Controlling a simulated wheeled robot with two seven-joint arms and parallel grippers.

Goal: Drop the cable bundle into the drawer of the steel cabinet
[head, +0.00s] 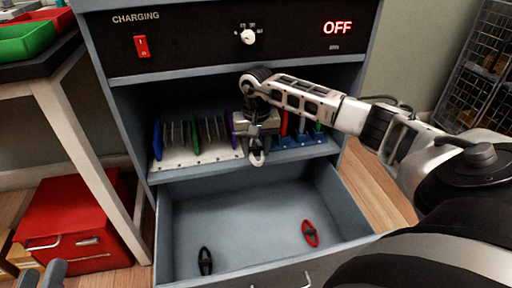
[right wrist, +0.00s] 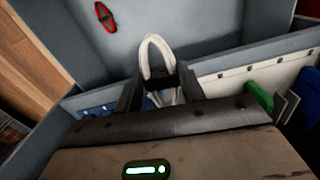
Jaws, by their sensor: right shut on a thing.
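The cable bundle is a white loop with a dark tie (right wrist: 157,62); in the head view it hangs (head: 257,155) below my right gripper. My right gripper (head: 256,136) is shut on it, in front of the cabinet's shelf and above the back of the drawer. The steel cabinet (head: 122,80) is blue-grey, and its drawer (head: 235,225) is pulled open below the shelf. The drawer floor also shows in the right wrist view, beyond the bundle. The tips of my left gripper (head: 42,274) show at the bottom left, apart and empty, mostly cut off.
In the drawer lie a black cable bundle (head: 205,261) and a red one (head: 310,233). The shelf holds a white rack (head: 195,156) and a blue rack (head: 295,140) with upright phones. A red toolbox (head: 75,225) stands left, under a table with green and red bins.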

